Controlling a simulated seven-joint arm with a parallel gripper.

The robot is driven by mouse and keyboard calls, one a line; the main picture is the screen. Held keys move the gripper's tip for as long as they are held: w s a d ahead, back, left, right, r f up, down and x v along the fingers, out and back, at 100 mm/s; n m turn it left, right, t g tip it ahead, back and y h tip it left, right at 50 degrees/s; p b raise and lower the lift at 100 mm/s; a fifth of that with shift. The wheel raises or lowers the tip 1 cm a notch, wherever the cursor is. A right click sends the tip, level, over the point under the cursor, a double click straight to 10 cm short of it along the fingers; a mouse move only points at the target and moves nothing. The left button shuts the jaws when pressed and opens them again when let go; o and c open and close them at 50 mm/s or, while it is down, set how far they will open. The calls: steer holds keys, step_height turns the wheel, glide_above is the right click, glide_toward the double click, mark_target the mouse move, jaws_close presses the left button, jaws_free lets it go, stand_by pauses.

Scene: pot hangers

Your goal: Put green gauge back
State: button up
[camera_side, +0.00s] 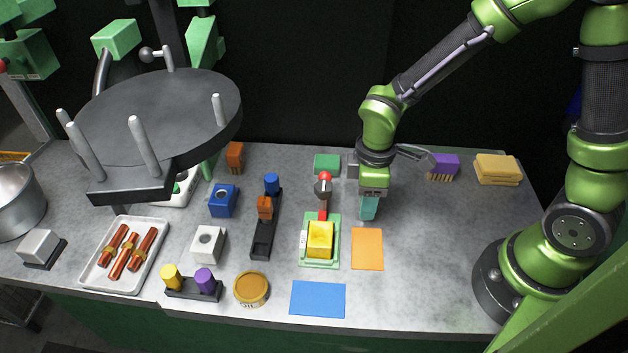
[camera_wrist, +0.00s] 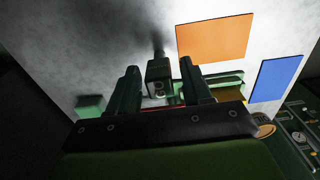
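I cannot pick out a green gauge for certain. A flat green block (camera_side: 327,163) lies at the back middle of the table. Knobbed pieces that may be gauges stand in black holders: a blue one (camera_side: 272,183) and an orange one (camera_side: 265,207) in the long holder, a yellow one (camera_side: 171,276) and a purple one (camera_side: 205,280) in the short one. My gripper (camera_side: 369,214) points down beside the small press (camera_side: 323,190).
The press's green base (camera_side: 320,259) holds a yellow block. Orange (camera_side: 367,249) and blue (camera_side: 318,299) sheets lie in front. A large dark disc with pegs (camera_side: 160,115) overhangs the left side. A tray (camera_side: 138,276) and a pot (camera_side: 20,200) stand further left.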

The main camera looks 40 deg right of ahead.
steer(key=shift+o, duration=0.4)
steer(key=shift+r, duration=0.1)
step_height(320, 180, up, 11)
steer(key=s+d+r+m+t+y, duration=0.2)
steer(key=s+d+r+m+t, duration=0.4)
steer(key=r+m, duration=0.3)
steer(key=m+t, duration=0.1)
steer(key=m, duration=0.3)
steer(key=shift+s+r, duration=0.2)
steer(key=shift+r, duration=0.1)
steer(key=shift+d, duration=0.1)
